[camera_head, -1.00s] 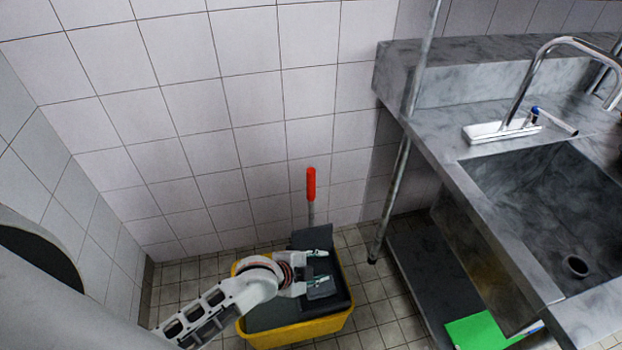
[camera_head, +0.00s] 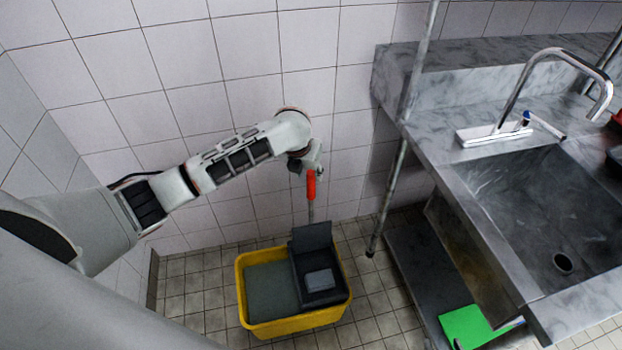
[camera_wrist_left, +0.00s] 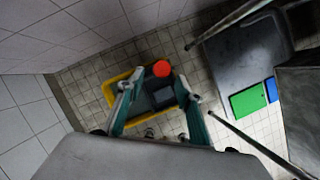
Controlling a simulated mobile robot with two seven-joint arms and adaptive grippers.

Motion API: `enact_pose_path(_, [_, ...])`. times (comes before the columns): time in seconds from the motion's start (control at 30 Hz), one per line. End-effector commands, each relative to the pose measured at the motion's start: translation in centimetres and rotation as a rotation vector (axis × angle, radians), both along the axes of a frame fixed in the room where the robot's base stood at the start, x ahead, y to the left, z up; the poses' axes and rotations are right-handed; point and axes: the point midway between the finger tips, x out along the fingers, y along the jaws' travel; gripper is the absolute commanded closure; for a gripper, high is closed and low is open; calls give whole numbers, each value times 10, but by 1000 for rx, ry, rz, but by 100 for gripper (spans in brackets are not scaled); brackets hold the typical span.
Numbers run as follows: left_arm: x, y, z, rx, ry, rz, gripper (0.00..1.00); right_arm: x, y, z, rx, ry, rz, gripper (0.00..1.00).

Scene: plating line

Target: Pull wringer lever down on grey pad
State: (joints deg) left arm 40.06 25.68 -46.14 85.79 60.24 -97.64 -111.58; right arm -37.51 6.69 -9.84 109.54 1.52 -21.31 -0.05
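The wringer lever stands upright with a red handle (camera_head: 311,187) at the back of the yellow mop bucket (camera_head: 241,290). The grey pad (camera_head: 320,280) lies on the dark wringer (camera_head: 335,292) in the bucket's right part. My left gripper (camera_head: 308,166) points down just above the red handle. In the left wrist view its fingers (camera_wrist_left: 160,100) are spread open, and the red handle's top (camera_wrist_left: 161,68) shows between and just beyond the tips. Whether they touch it, I cannot tell. My right gripper is not in view.
A metal sink counter (camera_head: 470,200) stands at the right, with an upright pole (camera_head: 392,190) between it and the bucket. A green board (camera_head: 470,327) lies on its lower shelf. Tiled walls (camera_head: 180,60) close in behind and left.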

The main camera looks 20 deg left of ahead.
Motion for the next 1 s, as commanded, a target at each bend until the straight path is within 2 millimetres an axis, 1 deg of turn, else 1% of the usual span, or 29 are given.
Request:
enact_pose_path(0.03, [2, 0, -8, 1, 3, 3, 64, 0, 0, 0, 1, 0, -1, 60])
enact_pose_path(0.2, [12, 0, -34, -1, 3, 4, 64, 0, 0, -1, 1, 0, -1, 60])
enact_pose_path(0.4, [21, 0, -53, -2, 1, 4, 64, 0, 0, 1, 1, 0, 1, 60])
enact_pose_path(0.57, [24, -1, -60, -2, -1, 2, 64, 0, 0, 1, -1, 1, 2, 60])
enact_pose_path(0.8, [25, 0, -61, -2, -2, 2, 64, -1, -2, 0, -5, 1, 5, 60])
enact_pose_path(0.83, [25, 0, -61, -2, -2, 2, 67, -1, -2, 0, -5, 1, 5, 60])
enact_pose_path(0.87, [25, 0, -61, -2, -2, 2, 75, -1, -2, 0, -7, 2, 5, 60])
enact_pose_path(0.9, [25, 0, -61, -2, -2, 2, 85, -1, -2, 0, -7, 2, 5, 60])
enact_pose_path(0.97, [25, 0, -61, -2, -2, 2, 100, -1, -2, 0, -6, 2, 5, 60])
enact_pose_path(1.0, [25, 0, -61, -2, -2, 2, 100, -1, -2, 0, -6, 2, 5, 60])
